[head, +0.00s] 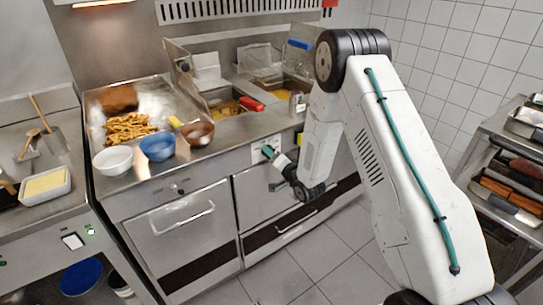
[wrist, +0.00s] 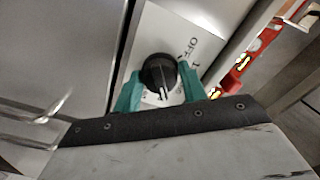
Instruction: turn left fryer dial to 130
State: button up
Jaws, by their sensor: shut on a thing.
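The left fryer dial (wrist: 158,75) is a round black knob on a pale printed plate (wrist: 153,34). In the wrist view the letters OFF read up and to the right of it. A white mark on the knob points down in that view; the numbers are too blurred to read. My gripper (wrist: 158,90) has its teal fingers on either side of the knob and is shut on it. In the head view my gripper (head: 268,152) is against the fryer's front panel, by the white plate (head: 266,143); the knob is hidden there.
Above the panel are fryer vats with a red-handled basket (head: 252,104) and a blue-handled one (head: 299,44). Left of them a tray holds fries (head: 128,128), with several bowls in front, including a blue bowl (head: 157,147). A rack (head: 512,150) stands right. The tiled floor is clear.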

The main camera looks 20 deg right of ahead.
jog(key=n, duration=0.7)
jog(key=shift+d+f+n, duration=0.1)
jog(key=shift+n, duration=0.3)
jog(key=n, duration=0.6)
jog(key=shift+n, duration=0.4)
jog(key=o, duration=1)
jog(key=shift+c, duration=0.2)
jog(key=shift+d, duration=0.1)
jog(key=v, duration=0.7)
jog(key=shift+s, duration=0.35)
